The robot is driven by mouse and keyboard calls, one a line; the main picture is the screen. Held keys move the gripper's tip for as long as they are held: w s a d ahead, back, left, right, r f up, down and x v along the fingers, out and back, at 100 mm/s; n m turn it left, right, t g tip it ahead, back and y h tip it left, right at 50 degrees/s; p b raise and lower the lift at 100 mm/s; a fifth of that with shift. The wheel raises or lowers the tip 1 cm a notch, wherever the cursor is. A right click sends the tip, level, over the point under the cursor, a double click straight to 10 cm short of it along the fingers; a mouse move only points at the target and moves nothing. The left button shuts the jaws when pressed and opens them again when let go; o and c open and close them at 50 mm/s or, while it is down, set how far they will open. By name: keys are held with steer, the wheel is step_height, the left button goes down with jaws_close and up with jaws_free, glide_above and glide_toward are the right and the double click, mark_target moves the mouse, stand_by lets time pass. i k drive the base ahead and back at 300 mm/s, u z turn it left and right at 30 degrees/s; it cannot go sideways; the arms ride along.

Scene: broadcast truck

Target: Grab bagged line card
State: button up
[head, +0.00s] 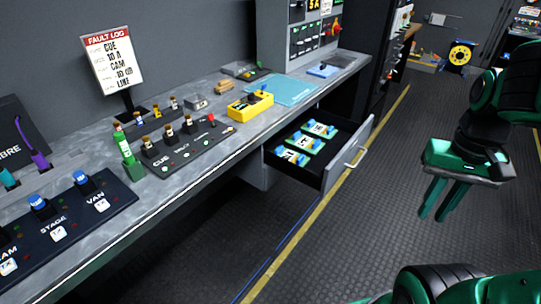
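Three green cards lie in a row in an open drawer (328,178) under the bench: a near one (290,156), a middle one (307,143) and a far one (321,129). Each has a white label and blue parts. I cannot tell at this size which of them is bagged. My gripper (433,216) is green and black, at the right over the open floor. It points down, clear of the drawer. Its two fingers are apart with nothing between them.
The drawer front has a pale handle (352,158) facing the aisle. The aisle floor (350,240) is clear.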

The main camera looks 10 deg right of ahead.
mark_target(326, 133)
steer(key=u, duration=0.2)
steer(key=i, duration=1.15)
steer(key=z, duration=0.3)
